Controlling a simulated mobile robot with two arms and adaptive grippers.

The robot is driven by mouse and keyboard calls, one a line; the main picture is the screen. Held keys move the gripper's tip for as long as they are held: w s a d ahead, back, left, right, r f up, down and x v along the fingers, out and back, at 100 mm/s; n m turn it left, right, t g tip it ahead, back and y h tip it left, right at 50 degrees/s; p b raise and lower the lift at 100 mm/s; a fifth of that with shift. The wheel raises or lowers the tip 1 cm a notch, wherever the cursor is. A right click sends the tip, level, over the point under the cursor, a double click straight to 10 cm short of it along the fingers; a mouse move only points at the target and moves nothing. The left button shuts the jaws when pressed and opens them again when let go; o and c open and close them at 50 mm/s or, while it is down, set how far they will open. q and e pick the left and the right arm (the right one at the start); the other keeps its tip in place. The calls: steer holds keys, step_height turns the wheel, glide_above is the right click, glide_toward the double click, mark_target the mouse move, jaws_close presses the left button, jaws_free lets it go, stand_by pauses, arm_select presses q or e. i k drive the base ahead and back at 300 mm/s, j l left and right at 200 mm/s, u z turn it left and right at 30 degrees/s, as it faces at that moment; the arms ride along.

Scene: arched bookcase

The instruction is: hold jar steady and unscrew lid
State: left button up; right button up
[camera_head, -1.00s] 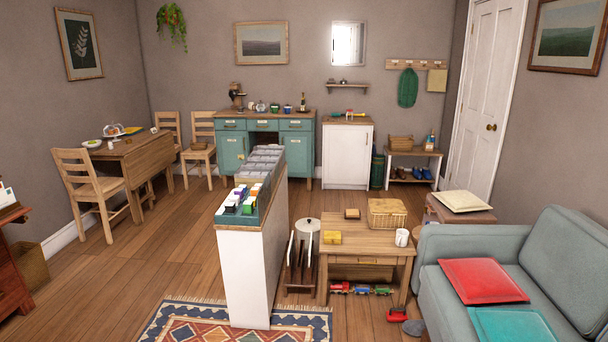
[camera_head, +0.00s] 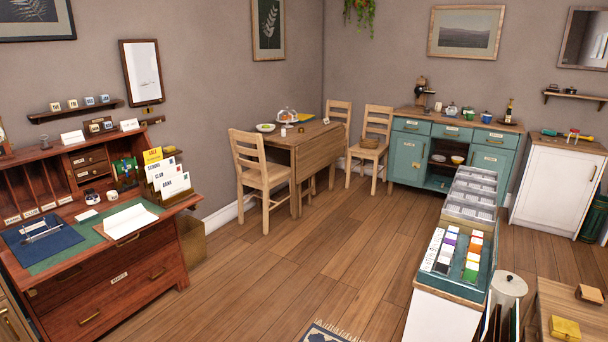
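No jar with a lid can be made out for certain. On the teal sideboard (camera_head: 410,155) stand several small vessels, among them a small pale one (camera_head: 438,106) and a blue cup (camera_head: 486,117). They are too small to tell if any has a screw lid. A small white pot (camera_head: 112,196) sits on the writing desk (camera_head: 110,275). A small white item (camera_head: 283,132) stands on the drop-leaf table (camera_head: 318,137). Neither of my grippers is in view.
Wooden chairs (camera_head: 262,178) stand around the drop-leaf table. A white divider (camera_head: 440,318) with a card tray on top stands right of centre. A low table (camera_head: 560,295) is at the lower right. Wooden floor (camera_head: 290,260) between desk and divider is clear, with a rug edge (camera_head: 325,333) in front.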

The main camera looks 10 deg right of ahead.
mark_target(573, 138)
steer(key=i+z, duration=0.1)
steer(key=i, duration=0.7)
steer(key=i+j+z, duration=0.1)
steer(key=i, duration=0.7)
steer(key=i+j, duration=0.2)
steer(key=i, duration=0.6)
steer(key=i+l+z, duration=0.2)
steer(key=i+z, duration=0.2)
steer(key=i, duration=0.25)
steer(key=i+z, duration=0.4)
steer(key=i, duration=0.25)
steer(key=i+j+z, duration=0.15)
steer(key=i+z, duration=0.3)
steer(key=i, duration=2.05)
steer(key=i+z, duration=0.3)
steer(key=i, duration=0.3)
steer(key=i+z, duration=0.35)
steer(key=i, duration=0.25)
steer(key=i+j+z, duration=0.3)
steer(key=i, duration=0.25)
steer(key=i+l+z, duration=0.15)
steer(key=i+z, duration=0.15)
steer(key=z, duration=0.15)
steer(key=i+z, duration=0.35)
steer(key=z, duration=0.15)
steer(key=i+z, duration=0.45)
steer(key=i+l+u, duration=0.3)
steer(key=i, duration=0.2)
steer(key=i+l+u, duration=0.3)
steer(key=i+l, duration=0.15)
